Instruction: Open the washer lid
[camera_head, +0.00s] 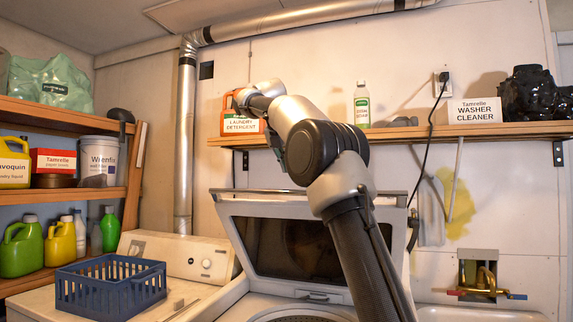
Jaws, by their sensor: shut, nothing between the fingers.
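The washer lid (236,232) is a pale grey frame with a dark window. It stands raised and tilted back behind the washer's opening, below the wall shelf. Part of the drum opening (300,317) shows at the bottom edge. My arm crosses in front of the lid's right side and hides part of it. My gripper (275,146) is mostly hidden behind my wrist; only a dark part shows, above the lid's top edge and in front of the shelf. It looks shut and empty. I cannot tell whether it touches anything.
The wall shelf (420,131) holds an orange detergent jug (228,118), a white bottle (361,104) and a washer cleaner box (474,111). A blue basket (110,288) sits on the machine at left. A brass faucet (482,279) is at right.

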